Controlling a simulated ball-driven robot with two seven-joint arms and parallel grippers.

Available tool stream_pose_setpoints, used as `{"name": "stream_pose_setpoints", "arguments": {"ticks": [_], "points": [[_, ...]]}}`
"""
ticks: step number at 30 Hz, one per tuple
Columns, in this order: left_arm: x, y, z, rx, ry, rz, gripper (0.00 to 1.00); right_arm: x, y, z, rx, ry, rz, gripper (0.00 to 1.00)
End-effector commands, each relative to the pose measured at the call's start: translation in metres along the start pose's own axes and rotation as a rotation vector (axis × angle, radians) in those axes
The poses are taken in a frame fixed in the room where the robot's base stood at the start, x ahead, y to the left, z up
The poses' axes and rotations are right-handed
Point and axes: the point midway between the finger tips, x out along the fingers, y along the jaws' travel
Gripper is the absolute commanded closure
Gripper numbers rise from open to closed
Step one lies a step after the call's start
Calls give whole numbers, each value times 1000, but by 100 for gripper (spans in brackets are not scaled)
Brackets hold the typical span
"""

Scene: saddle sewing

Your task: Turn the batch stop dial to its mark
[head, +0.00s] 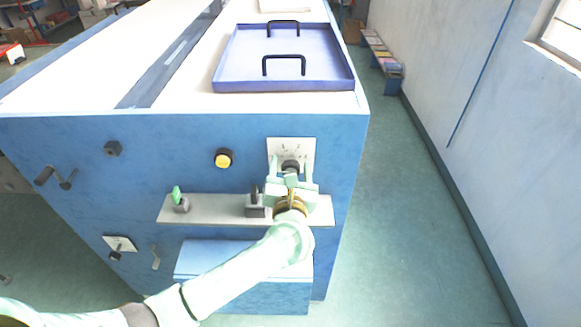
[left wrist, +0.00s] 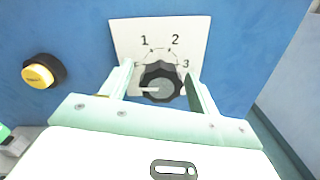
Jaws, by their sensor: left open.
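The batch stop dial (head: 291,166) is a black knob on a white plate (head: 280,146) at the upper right of the blue machine front. In the left wrist view the dial (left wrist: 161,84) has a white pointer line that points left. The plate (left wrist: 126,32) shows the figures 1, 2 and 3 along an arc; any further marks are hidden. My left gripper (head: 292,172) is open in front of the dial. In the left wrist view its fingers (left wrist: 160,70) stand on either side of the knob. I cannot tell whether they touch it.
A yellow button (head: 223,158) sits left of the dial. Below, a grey rail (head: 217,208) carries a green-tipped switch (head: 179,199) and a black-handled lever (head: 254,202). Another knob (head: 116,256) and a crank (head: 57,178) are farther left. A blue tray (head: 240,62) lies on top.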

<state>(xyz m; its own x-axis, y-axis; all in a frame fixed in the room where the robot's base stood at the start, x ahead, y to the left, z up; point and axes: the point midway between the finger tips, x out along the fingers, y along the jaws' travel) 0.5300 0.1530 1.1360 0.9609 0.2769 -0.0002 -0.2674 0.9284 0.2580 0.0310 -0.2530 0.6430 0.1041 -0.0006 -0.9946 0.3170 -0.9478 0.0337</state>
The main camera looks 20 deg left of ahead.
Motion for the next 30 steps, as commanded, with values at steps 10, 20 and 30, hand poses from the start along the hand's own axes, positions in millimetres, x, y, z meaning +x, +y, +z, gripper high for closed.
{"name": "stream_pose_setpoints", "arguments": {"ticks": [10, 20, 30], "points": [[2, 0, 0, 1, 1, 0, 56, 0, 0, 0, 0, 0, 0, 64], [2, 0, 0, 8, 1, 0, 84, -1, 0, 0, 0, 0, 0, 64], [1, 1, 3, 146, 2, 0, 84, -17, 1, -3, 0, 4, 1, 64]]}}
